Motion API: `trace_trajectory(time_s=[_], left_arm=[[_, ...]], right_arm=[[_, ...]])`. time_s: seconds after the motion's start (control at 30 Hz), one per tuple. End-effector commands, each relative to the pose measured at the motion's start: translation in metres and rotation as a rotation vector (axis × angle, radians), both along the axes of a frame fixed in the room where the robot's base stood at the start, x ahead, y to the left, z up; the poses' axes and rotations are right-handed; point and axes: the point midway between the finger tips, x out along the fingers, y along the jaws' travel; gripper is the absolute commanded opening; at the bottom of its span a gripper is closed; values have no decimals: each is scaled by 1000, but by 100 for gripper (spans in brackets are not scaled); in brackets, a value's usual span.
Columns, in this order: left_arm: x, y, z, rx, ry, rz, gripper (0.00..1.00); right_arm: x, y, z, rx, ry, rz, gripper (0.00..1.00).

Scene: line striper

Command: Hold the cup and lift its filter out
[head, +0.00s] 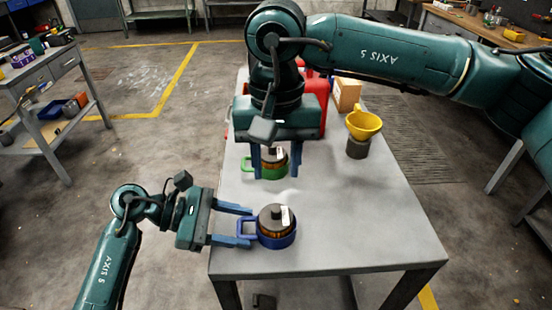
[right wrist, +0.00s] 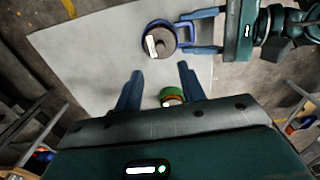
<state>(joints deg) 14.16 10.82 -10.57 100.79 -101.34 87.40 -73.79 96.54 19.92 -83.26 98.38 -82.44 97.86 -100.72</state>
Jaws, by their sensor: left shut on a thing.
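A blue cup (head: 279,242) stands upright at the table's near end, with a handle (head: 246,227) on its left side. A filter with a dark cap (head: 270,215) and a white tag sits in it; it also shows in the right wrist view (right wrist: 163,45). My left gripper (head: 248,226) is shut on the cup's handle from the left. My right gripper (head: 276,172) is open and empty, pointing down farther back. A green cup (head: 272,173) with a similar dark-capped filter stands below it, partly hidden by its fingers.
A yellow funnel (head: 363,124) rests on a dark cylinder (head: 357,148) at the table's right. A red container (head: 315,92) and a cardboard box (head: 347,92) stand at the back, partly behind my right arm. The grey table (head: 370,225) is clear right of the blue cup.

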Motion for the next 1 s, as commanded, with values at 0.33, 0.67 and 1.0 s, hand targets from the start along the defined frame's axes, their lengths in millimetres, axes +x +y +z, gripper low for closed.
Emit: trace_trajectory(time_s=[0.33,0.67,1.0], left_arm=[[0,0,0,0,1,-1,26],[0,0,-1,1,2,-1,26],[0,0,-1,1,2,-1,26]], right_arm=[[0,0,-29,-3,1,12,40],[0,0,-69,-3,1,10,40],[0,0,-96,-2,-1,10,40]])
